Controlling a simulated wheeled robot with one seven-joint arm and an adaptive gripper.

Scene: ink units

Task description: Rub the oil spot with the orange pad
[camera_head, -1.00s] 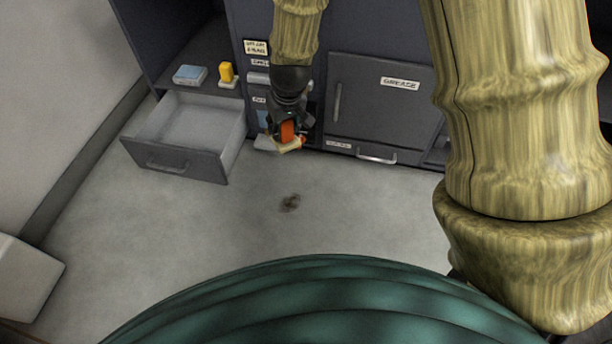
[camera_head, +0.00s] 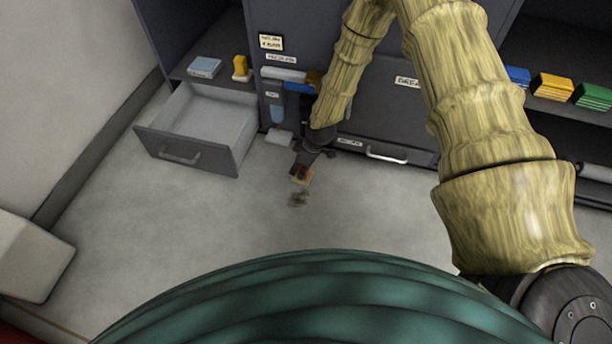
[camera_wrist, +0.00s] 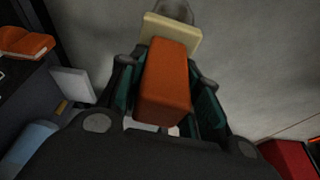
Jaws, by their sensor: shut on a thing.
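My gripper (camera_head: 304,166) is shut on the orange pad (camera_wrist: 166,80), an orange block with a cream face (camera_wrist: 170,33) at its far end. In the head view the pad (camera_head: 299,174) is small, low over the floor and just behind the oil spot. The oil spot (camera_head: 298,199) is a dark brownish smudge on the grey floor. A gap of floor seems to show between pad and spot in the head view; I cannot tell whether the pad touches the floor. In the wrist view a dark grey patch (camera_wrist: 174,9) shows just beyond the cream face.
An open, empty drawer (camera_head: 207,121) juts out at left. A blue block (camera_head: 204,67) and a yellow item (camera_head: 241,67) sit on the shelf above it. Dark cabinets (camera_head: 385,108) stand behind the gripper. Colored pads (camera_head: 553,86) lie on the right shelf. Floor around the spot is clear.

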